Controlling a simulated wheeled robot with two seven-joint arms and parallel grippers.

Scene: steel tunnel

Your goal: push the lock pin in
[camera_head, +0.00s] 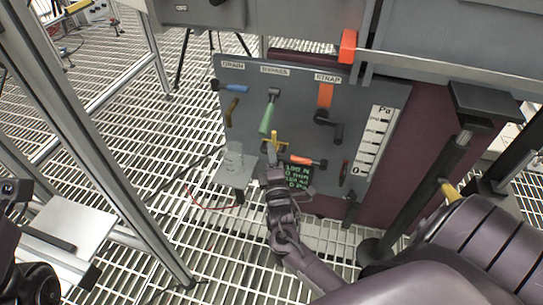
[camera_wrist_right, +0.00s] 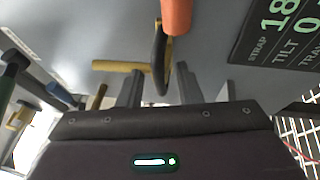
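A yellow T-shaped handle (camera_head: 275,142), which looks like the lock pin, stands out from the grey panel (camera_head: 235,120) below the green lever. In the right wrist view, its yellow bar (camera_wrist_right: 120,66) lies just beyond my fingertips, beside a black loop (camera_wrist_right: 160,50). My right gripper (camera_head: 272,158) is just below and in front of the handle. Contact with the handle cannot be told. My left arm shows only in part at the lower left; its fingers are not seen.
Around the pin are a green lever (camera_head: 267,117), an orange strap (camera_head: 325,95) with a black ratchet (camera_head: 329,124), an orange-red handle (camera_head: 302,161) and a green-lettered display (camera_head: 297,177). A small shelf (camera_head: 231,178) holds a clear vessel (camera_head: 233,155) at left.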

